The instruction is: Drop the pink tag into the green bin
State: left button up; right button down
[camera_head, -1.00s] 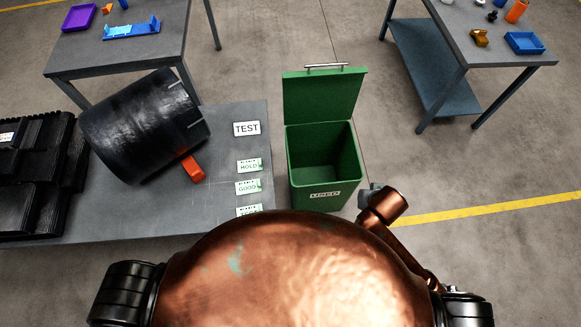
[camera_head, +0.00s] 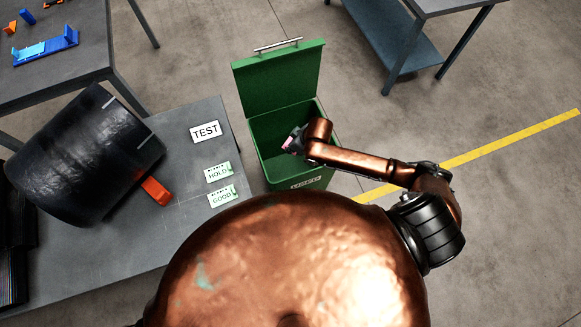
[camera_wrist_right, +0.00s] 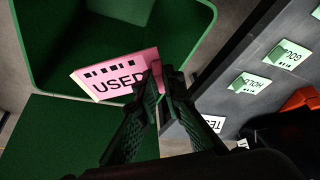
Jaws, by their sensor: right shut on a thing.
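My right gripper (camera_head: 298,137) is shut on the pink tag (camera_head: 288,143), which shows as a small pink patch over the bin opening. In the right wrist view the fingertips (camera_wrist_right: 158,85) pinch one end of the pink tag (camera_wrist_right: 118,70), marked "USED", and the fingers cover part of it. The green bin (camera_head: 312,180) stands on the floor right of the grey table with its lid (camera_head: 280,78) raised. I cannot tell whether the tag is below the rim. My left gripper is out of view.
The grey table (camera_head: 130,235) carries a large black roll (camera_head: 80,155), an orange piece (camera_head: 156,191) and cards reading TEST (camera_head: 206,131), HOLD (camera_head: 217,172) and GOOD (camera_head: 222,195). Other tables stand at the back left and back right. Floor is clear to the right.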

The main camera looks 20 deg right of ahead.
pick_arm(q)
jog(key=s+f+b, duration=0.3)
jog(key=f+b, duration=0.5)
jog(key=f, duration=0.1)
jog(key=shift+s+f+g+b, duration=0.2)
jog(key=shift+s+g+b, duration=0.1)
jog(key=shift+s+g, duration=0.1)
pick_arm(e)
jog(key=w+d+f, duration=0.2)
jog(key=w+f, duration=0.1)
jog(key=f, duration=0.3)
jog(key=w+d+f+n, duration=0.1)
jog(key=w+d+f, duration=0.2)
jog(key=f, duration=0.3)
jog(key=shift+w+d+f+n+y, duration=0.2)
jog(key=shift+w+n+y, duration=0.1)
jog(key=shift+w, duration=0.15)
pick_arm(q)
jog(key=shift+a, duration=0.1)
pick_arm(e)
jog(key=c, duration=2)
grip_release()
jog(key=v, duration=1.2)
jog(key=shift+w+r, duration=0.1)
jog(key=shift+w, duration=0.1)
